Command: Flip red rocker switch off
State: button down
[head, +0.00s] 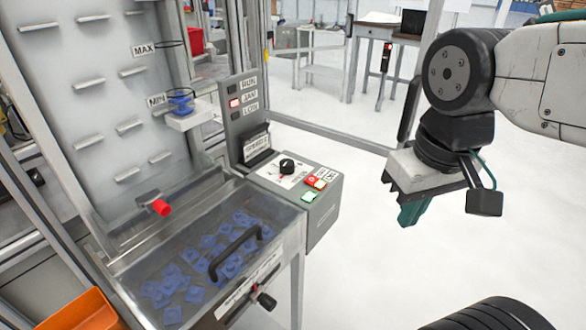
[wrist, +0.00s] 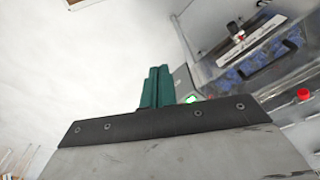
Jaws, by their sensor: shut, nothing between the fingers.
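A control box (head: 322,209) juts from the right side of the machine. On its top sit a small red switch or button (head: 312,180), a green-and-white one (head: 309,197) and a black rotary knob (head: 287,166). I cannot tell the red one's rocker position. My gripper (head: 410,214) hangs in the air to the right of the box, apart from it, its teal fingers pointing down. In the wrist view my gripper (wrist: 156,72) has its teal fingers together and empty. A green glow (wrist: 190,99) shows just right of them; the red switch is not clear there.
A clear-lidded bin (head: 200,262) with blue parts and a black handle stands left of the box. A red knob (head: 161,207) sticks out above it. A status panel (head: 244,115) rises behind the box, its JAM lamp lit red. Open floor lies to the right.

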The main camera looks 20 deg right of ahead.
jog(key=n, duration=2.5)
send_over(312, 179)
jog(key=s+d, duration=0.1)
jog(key=s, duration=0.1)
jog(key=shift+w+r+y, duration=0.2)
jog(key=shift+y, duration=0.2)
jog(key=shift+f, duration=0.1)
jog(key=f, duration=0.4)
jog(key=w+f, duration=0.1)
jog(key=f, duration=0.4)
jog(key=a+f, duration=0.1)
jog(key=f, duration=0.3)
jog(key=shift+w+f, duration=0.15)
jog(key=shift+f, duration=0.25)
jog(key=shift+d, duration=0.1)
